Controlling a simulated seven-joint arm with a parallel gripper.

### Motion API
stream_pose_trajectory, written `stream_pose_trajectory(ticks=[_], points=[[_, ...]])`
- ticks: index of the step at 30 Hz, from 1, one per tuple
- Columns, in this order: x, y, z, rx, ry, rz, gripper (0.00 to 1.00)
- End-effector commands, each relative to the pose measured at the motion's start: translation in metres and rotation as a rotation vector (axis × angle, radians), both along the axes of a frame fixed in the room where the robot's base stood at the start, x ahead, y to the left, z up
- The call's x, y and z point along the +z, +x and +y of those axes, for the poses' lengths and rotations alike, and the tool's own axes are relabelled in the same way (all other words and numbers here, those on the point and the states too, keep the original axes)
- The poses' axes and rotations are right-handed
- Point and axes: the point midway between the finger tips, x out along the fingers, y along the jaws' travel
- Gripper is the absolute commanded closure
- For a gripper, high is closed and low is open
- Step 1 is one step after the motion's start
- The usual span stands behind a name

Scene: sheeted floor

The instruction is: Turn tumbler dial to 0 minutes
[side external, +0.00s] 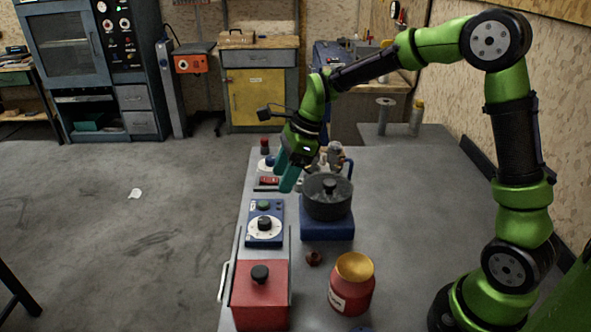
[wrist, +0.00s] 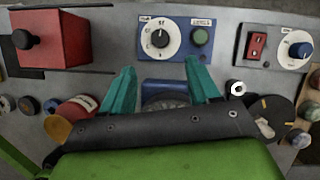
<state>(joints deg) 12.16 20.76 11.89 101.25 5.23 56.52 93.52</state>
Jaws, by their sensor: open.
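A blue control box with a white dial and black knob (side external: 264,224) sits on the bench, with a green button on it. In the wrist view the dial (wrist: 160,38) is at top centre, and its small markings are hard to read. Another white dial with a blue knob (wrist: 300,50) is at the right, beside a red switch; it shows partly at the far end of the bench (side external: 268,163). I cannot tell from labels which is the tumbler dial. My gripper (side external: 287,172) is open and empty, with teal fingers above the bench; in the wrist view the fingers (wrist: 161,82) point towards the blue box, apart from its knob.
A dark pot (side external: 328,198) on a blue base stands right of the blue box. A red box with a black knob (side external: 260,295) is at the near end, and a red jar with a yellow top (side external: 351,290) stands beside it. The bench's right side is mostly clear.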

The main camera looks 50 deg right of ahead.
Motion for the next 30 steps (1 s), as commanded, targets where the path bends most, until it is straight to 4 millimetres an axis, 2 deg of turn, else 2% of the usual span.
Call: stream_pose_trajectory(ticks=[1,9,15,21,30], points=[[-0.012,0.001,0.005,0.003,0.002,0.007,0.39],[-0.067,0.013,0.024,0.002,0.001,0.006,0.39],[-0.098,0.021,0.035,0.001,0.001,0.003,0.39],[-0.113,0.024,0.04,0.001,0.0,0.0,0.39],[-0.115,0.025,0.041,0.002,0.0,-0.001,0.39]])
